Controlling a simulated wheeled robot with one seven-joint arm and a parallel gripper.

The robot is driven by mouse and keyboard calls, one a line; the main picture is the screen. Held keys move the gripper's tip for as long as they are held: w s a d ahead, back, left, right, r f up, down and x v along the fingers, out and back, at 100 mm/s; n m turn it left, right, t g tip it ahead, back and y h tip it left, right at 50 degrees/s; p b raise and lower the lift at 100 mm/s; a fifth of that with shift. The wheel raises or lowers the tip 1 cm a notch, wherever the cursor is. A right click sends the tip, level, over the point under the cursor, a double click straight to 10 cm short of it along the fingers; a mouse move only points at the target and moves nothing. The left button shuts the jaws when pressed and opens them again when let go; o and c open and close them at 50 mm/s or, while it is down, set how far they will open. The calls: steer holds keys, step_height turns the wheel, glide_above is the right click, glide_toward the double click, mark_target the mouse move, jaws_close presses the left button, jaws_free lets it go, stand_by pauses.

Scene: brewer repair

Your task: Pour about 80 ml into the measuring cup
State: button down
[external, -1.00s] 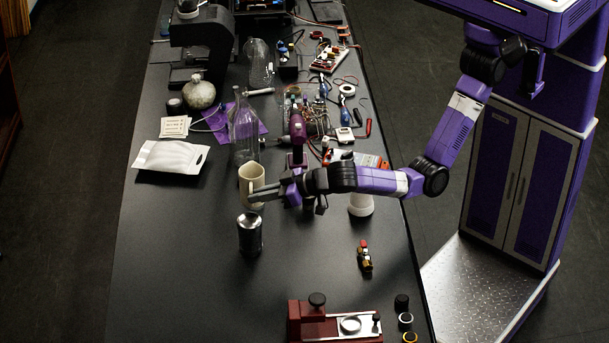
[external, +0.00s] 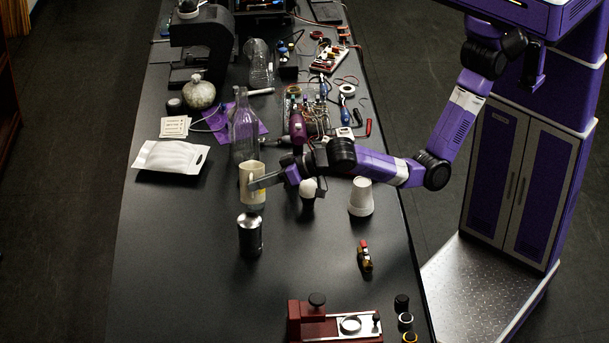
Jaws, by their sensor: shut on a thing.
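A cream mug (external: 249,176) stands upright left of the middle of the black table, with a yellowish mark low on its side. My gripper (external: 256,184) reaches in from the right and is shut on the mug at its near right side. The exact grip on wall or handle is too small to tell. I cannot tell whether the mug touches the table. A white cup-shaped object (external: 361,197), narrower at the top, stands to the right beyond my wrist. I cannot tell which vessel is the measuring cup. No liquid is visible.
A dark metal canister (external: 250,235) stands just in front of the mug. A clear glass bottle (external: 243,132) is close behind it. A white pouch (external: 171,158) lies to the left. A small white-topped dark object (external: 308,192) stands beneath my arm. The front left table is clear.

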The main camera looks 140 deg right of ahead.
mark_target(260, 173)
steer(key=shift+s+d+f+m+t+y, duration=0.15)
steer(key=shift+s+d+m, duration=0.15)
steer(key=shift+s+d, duration=0.15)
steer(key=shift+s+d+f+m+t+y, duration=0.1)
steer(key=shift+s+d+m+t+y, duration=0.05)
steer(key=shift+s+d+m, duration=0.2)
steer(key=shift+s+d+f+m+t+y+b, duration=0.3)
steer(key=shift+s+d+f+m+t+b, duration=0.15)
steer(key=shift+s+d+f+b, duration=0.3)
steer(key=shift+s+d+f+m+t+y+b, duration=0.15)
steer(key=shift+s+f+m+t+b, duration=0.15)
steer(key=shift+b, duration=0.25)
steer(key=shift+s+d+f+m+t+y+b, duration=0.1)
steer(key=shift+s+d+f+m+y+b, duration=0.1)
steer(key=shift+f+m+b, duration=0.25)
steer(key=shift+s+d+r, duration=0.1)
steer(key=shift+s+r, duration=0.1)
steer(key=shift+r, duration=0.2)
steer(key=shift+s+d+r+m+t+b, duration=0.25)
steer(key=shift+r+m+t+b, duration=0.05)
steer(key=shift+r+m+t, duration=0.15)
steer(key=shift+f+y+b, duration=0.25)
steer(key=shift+f+b, duration=0.05)
steer(key=shift+b, duration=0.05)
steer(key=shift+s+d+f+m+t+b, duration=0.15)
steer(key=shift+s+d+f+m+b, duration=0.15)
steer(key=shift+b, duration=0.35)
steer(key=shift+s+d+f+m+t+b, duration=0.15)
steer(key=shift+f+m+b, duration=0.2)
steer(key=shift+b, duration=0.25)
